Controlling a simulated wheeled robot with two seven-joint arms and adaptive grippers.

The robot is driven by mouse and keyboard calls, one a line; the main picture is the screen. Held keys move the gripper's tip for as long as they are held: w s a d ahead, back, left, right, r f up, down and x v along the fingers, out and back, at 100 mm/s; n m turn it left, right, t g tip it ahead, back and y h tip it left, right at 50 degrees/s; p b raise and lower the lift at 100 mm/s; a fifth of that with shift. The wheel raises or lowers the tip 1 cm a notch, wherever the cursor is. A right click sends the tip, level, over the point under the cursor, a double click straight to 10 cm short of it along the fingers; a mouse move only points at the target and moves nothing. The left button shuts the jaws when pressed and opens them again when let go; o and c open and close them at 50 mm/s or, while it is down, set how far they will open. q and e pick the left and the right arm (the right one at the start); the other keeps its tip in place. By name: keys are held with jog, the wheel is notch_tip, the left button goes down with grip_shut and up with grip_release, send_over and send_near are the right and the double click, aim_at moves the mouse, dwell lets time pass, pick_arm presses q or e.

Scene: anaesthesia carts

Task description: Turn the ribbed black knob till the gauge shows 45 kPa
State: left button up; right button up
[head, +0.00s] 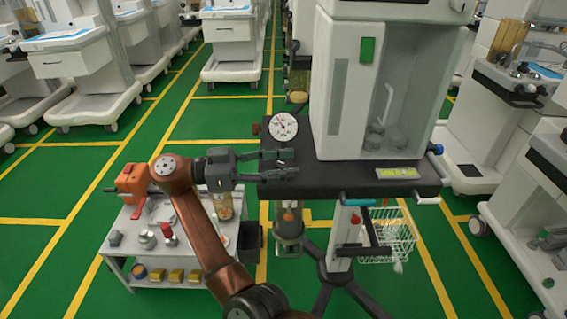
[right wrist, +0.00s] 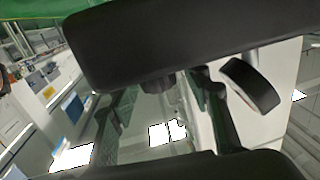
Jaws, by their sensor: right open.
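The round white gauge (head: 283,127) stands at the left end of the dark cart shelf (head: 345,180) in the head view; its needle and numbers are too small to read. My right gripper (head: 288,164) is open just below the gauge, its fingers pointing right at the shelf's left end. The ribbed black knob cannot be picked out surely in the head view; my fingers may cover it.
A white cabinet (head: 348,100) stands on the shelf. A blue-ended handle (head: 357,202) and a wire basket (head: 392,238) are below. A low grey bench (head: 118,240) with an orange device (head: 134,181) stands left.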

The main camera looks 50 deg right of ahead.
aim_at(284, 163)
notch_tip(284, 163, up, 10)
dwell(0.6)
jog(key=shift+f, duration=0.1)
dwell(0.4)
